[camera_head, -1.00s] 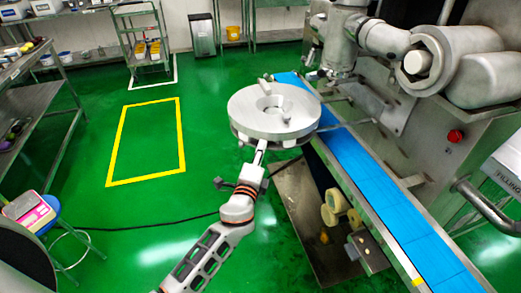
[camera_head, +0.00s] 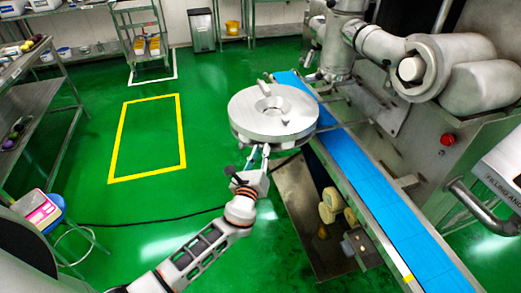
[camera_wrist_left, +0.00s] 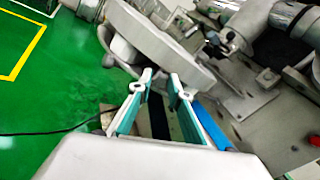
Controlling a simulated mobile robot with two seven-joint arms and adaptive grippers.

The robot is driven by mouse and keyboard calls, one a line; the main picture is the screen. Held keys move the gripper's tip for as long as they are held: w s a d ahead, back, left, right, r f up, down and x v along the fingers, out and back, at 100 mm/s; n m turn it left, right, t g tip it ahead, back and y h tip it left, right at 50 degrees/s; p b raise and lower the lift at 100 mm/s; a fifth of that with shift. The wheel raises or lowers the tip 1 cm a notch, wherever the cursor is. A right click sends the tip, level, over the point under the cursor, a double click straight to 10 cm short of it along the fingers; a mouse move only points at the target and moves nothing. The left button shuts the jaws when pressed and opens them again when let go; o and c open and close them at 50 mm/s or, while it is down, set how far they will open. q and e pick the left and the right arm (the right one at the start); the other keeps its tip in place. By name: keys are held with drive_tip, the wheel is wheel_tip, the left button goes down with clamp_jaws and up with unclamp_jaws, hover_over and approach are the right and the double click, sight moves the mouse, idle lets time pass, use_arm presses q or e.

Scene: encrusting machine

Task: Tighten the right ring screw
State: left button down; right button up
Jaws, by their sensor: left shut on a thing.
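The round grey metal ring (camera_head: 290,128) sits beside the blue conveyor belt, with a round hole in its top. My left gripper (camera_head: 259,150) is at its near, lower edge, with the fingers pointing up at it. In the left wrist view the fingertips (camera_wrist_left: 161,80) stand a little apart just below the ring (camera_wrist_left: 150,42). The gripper is shut on the right ring screw, which is mostly hidden between the fingers and under the rim. A small handle (camera_head: 267,77) sticks up at the ring's far side. My right gripper is not in view.
The blue conveyor belt (camera_head: 375,180) runs past the ring on the right. The machine body (camera_head: 430,125) with a red button (camera_head: 447,139) stands beyond it. Metal rods run close to the ring. Green floor on the left is open around a yellow outline (camera_head: 112,140).

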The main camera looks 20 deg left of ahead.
use_arm(q)
drive_tip(key=shift+d+m, duration=0.1)
drive_tip(key=shift+m, duration=4)
drive_tip(key=c, duration=1.9)
unclamp_jaws()
drive_tip(key=shift+s, duration=0.1)
drive_tip(key=s, duration=1.1)
drive_tip(key=shift+s+d, duration=0.4)
